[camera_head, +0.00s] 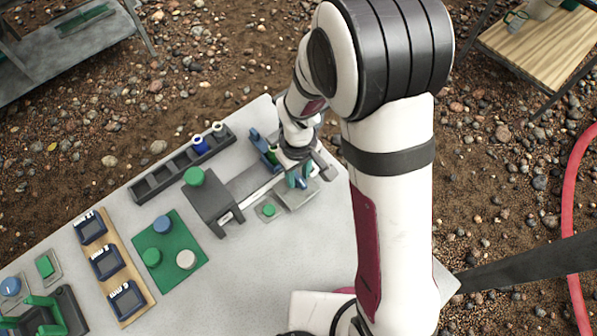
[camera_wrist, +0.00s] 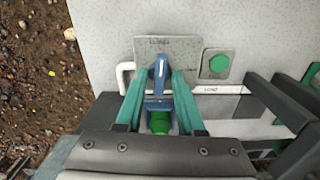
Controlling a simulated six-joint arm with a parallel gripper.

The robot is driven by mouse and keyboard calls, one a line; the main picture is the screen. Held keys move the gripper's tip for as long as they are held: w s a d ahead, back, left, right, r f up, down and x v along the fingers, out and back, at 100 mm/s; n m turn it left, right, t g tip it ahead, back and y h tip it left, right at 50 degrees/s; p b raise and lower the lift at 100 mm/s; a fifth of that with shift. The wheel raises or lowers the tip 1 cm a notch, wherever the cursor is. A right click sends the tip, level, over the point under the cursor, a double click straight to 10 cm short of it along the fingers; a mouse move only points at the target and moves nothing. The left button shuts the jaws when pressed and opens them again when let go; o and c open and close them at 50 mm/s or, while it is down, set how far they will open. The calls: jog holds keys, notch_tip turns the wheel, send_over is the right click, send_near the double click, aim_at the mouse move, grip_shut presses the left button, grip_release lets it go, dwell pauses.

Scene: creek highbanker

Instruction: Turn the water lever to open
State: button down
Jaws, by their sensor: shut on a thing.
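The water lever (camera_wrist: 161,68) is a blue handle with a white stripe along its top, standing over a grey plate (camera_wrist: 190,48) with small lettering that I cannot read surely. My gripper (camera_wrist: 162,80) is shut on the lever, with one teal finger on each side of it. A green part (camera_wrist: 160,122) shows below the lever, between the fingers. In the head view my gripper (camera_head: 298,182) is low over the grey plate (camera_head: 303,199) near the table's right end, and my wrist hides much of the lever.
A green button (camera_wrist: 219,64) sits on a small plate right of the lever. A dark grey box (camera_head: 212,205) with a green knob stands left of my gripper. A slotted dark rack (camera_head: 165,177) lies behind. The table's front middle (camera_head: 235,275) is clear.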

jog(key=m, duration=1.7)
jog(key=c, duration=0.9)
grip_release()
notch_tip(320, 180, up, 7)
jog(key=shift+f, duration=0.2)
jog(key=shift+r, duration=0.2)
